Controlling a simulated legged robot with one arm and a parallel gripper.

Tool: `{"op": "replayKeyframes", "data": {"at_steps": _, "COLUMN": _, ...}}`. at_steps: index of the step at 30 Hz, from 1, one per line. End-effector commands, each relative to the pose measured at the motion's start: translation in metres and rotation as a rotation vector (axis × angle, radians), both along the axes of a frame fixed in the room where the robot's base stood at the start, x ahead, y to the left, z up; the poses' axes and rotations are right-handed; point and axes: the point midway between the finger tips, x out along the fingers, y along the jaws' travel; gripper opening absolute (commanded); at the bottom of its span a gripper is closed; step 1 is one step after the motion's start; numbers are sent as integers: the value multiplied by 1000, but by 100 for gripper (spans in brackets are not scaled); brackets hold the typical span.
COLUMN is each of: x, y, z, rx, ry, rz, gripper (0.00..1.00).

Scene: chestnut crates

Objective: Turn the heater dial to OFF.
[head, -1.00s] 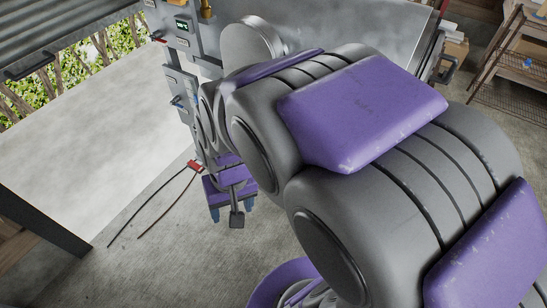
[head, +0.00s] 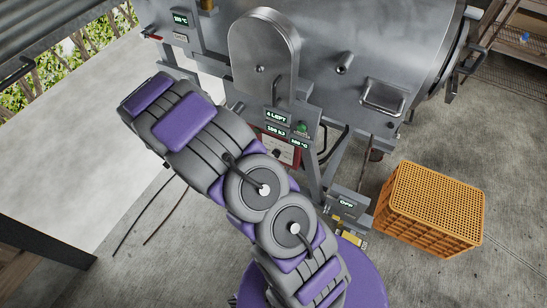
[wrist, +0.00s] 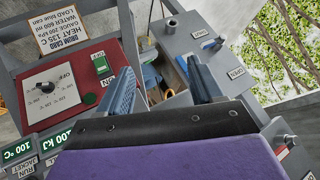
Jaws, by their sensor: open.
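The heater dial (wrist: 45,88) is a black knob on a white plate with printed marks, on a red panel (wrist: 90,50) at the left of the wrist view. An OFF mark is printed on the plate; the exact way the knob points is too small to tell. Part of the red panel (head: 293,160) shows in the head view, below the drum and partly behind my arm. My gripper (wrist: 160,88) is open, its two blue fingers to the right of the dial and apart from it. My arm hides the gripper in the head view.
A green switch (wrist: 101,63) is on the panel near the dial. A lettered sign (wrist: 60,30) stands behind it. A grey box with levers (wrist: 205,40) is beyond the fingers.

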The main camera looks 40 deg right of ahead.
Motion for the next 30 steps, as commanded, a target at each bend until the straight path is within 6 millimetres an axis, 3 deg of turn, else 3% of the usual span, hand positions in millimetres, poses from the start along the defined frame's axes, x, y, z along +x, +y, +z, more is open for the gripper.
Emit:
{"op": "replayKeyframes", "data": {"at_steps": 1, "x": 3, "y": -7, "z": -19, "rx": -20, "ry": -17, "rz": -37, "gripper": 66}}
{"op": "replayKeyframes", "data": {"at_steps": 7, "x": 5, "y": -39, "z": -77, "rx": -117, "ry": -116, "rz": -201, "gripper": 66}}
{"op": "replayKeyframes", "data": {"at_steps": 13, "x": -18, "y": -69, "z": -130, "rx": -240, "ry": -210, "rz": -345, "gripper": 66}}
{"op": "replayKeyframes", "data": {"at_steps": 17, "x": -45, "y": -85, "z": -160, "rx": -336, "ry": -266, "rz": -424, "gripper": 66}}
{"op": "replayKeyframes", "data": {"at_steps": 22, "x": -95, "y": -102, "z": -192, "rx": -476, "ry": -332, "rz": -509, "gripper": 66}}
{"op": "replayKeyframes", "data": {"at_steps": 30, "x": -175, "y": -112, "z": -216, "rx": -686, "ry": -415, "rz": -579, "gripper": 66}}
